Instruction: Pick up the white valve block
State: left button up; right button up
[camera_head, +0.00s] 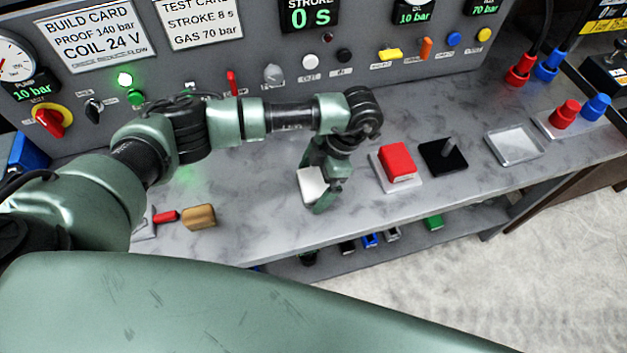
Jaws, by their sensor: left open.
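The white valve block (312,185) is at the middle of the grey bench, near its front edge. My left gripper (322,193) points down at it, with the fingers open. One finger shows at the block's right front side. The other finger and part of the block are hidden by the gripper, so I cannot tell whether the fingers touch it. My right gripper is not in view.
On the bench (250,190), a red block (397,162) on a pale plate, a black plate with a peg (443,157) and a shallow metal tray (515,146) stand to the right. A tan block (199,217) lies to the left. A control panel (210,60) rises behind.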

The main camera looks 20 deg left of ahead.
pick_arm(q)
jog(key=c, duration=2)
jog(key=shift+w+r, duration=0.1)
jog(key=shift+r, duration=0.05)
